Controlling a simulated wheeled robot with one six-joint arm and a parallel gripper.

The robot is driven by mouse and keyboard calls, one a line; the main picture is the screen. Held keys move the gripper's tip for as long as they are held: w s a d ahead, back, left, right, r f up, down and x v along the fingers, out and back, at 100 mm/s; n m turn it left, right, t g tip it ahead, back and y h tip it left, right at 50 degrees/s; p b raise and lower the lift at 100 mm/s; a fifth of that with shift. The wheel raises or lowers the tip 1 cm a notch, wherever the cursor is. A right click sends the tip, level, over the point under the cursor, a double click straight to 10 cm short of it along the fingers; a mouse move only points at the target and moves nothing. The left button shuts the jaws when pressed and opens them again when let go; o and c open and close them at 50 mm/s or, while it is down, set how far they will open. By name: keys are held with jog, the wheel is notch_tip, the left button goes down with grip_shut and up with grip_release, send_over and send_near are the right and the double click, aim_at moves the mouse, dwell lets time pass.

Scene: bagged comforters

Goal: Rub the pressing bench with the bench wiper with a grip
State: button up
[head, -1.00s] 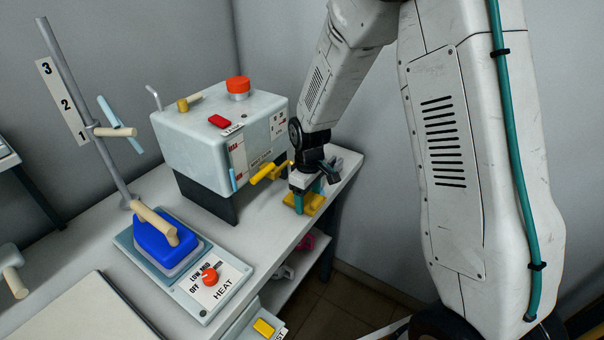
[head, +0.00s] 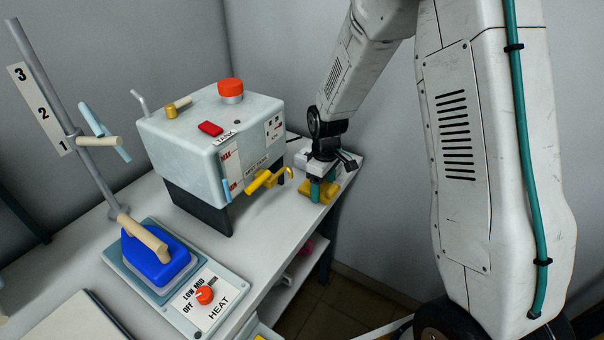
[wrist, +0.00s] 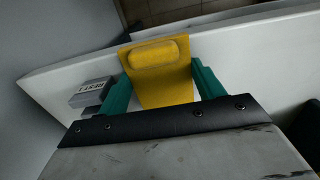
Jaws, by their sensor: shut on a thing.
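The bench wiper is a yellow block with a raised rounded grip (wrist: 160,55). It also shows at the right end of the bench in the head view (head: 317,196). My gripper (head: 322,188) is above it with its teal fingers on either side of the wiper; it shows in the wrist view too (wrist: 160,88). The gripper is shut on the wiper, which is at the white bench top. I cannot tell whether its underside touches. The pressing bench (head: 262,240) is a long white surface with a shelf below.
A grey tank box (head: 215,140) with a red knob and yellow tap stands left of my gripper. A blue iron (head: 155,258) sits on a heat base (head: 203,305) beside a numbered pole (head: 60,110). A small labelled grey block (wrist: 90,92) is near the wiper.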

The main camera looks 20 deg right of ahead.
notch_tip(320, 180, up, 2)
jog(key=shift+s+a+r, duration=0.1)
jog(key=shift+r, duration=2.85)
